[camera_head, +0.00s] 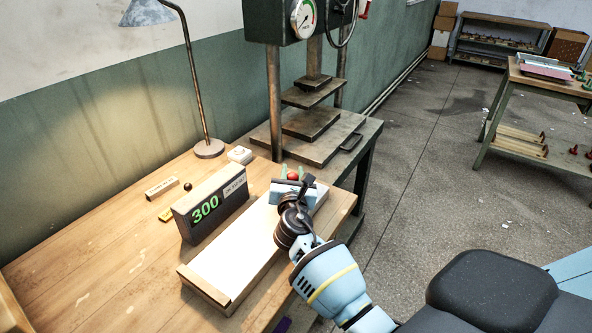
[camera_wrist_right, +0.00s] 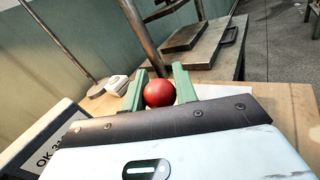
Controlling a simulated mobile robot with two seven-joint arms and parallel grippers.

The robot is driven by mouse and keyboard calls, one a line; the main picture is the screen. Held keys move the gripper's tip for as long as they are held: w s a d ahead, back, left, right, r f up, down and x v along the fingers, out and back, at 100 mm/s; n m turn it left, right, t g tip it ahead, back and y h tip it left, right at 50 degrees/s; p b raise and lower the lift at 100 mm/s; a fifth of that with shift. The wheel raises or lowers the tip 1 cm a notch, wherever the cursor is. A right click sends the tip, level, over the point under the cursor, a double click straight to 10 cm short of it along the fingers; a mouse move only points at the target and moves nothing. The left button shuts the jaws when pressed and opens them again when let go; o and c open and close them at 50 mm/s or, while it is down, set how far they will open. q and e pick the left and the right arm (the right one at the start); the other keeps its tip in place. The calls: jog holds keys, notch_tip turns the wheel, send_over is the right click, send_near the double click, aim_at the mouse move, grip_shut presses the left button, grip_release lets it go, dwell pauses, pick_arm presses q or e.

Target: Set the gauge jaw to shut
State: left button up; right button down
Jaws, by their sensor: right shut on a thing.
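The gauge has a dark display box (camera_head: 212,208) reading 300 in green digits, with a small label reading "OK" and further text too small to tell. Beside it lies a long pale bed (camera_head: 232,247) with a brown stop at its near end. My right gripper (camera_head: 292,174) is at the far end of the bed. Its green fingers are shut on a red ball knob (camera_wrist_right: 159,93), which shows between them in the wrist view. The gauge jaw under the knob is hidden by my gripper. My left gripper is not in view.
A lamp (camera_head: 209,148) stands at the back of the wooden bench. A small white box (camera_head: 239,155), a labelled block (camera_head: 162,187) and a black ball (camera_head: 188,187) lie behind the display. A press (camera_head: 310,130) stands beyond. The bench's left front is clear.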

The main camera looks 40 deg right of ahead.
jog(key=c, duration=1.5)
grip_release()
jog(key=shift+a+f, duration=0.15)
jog(key=shift+a, duration=0.05)
jog(key=o, duration=0.4)
jog(key=shift+v, duration=4)
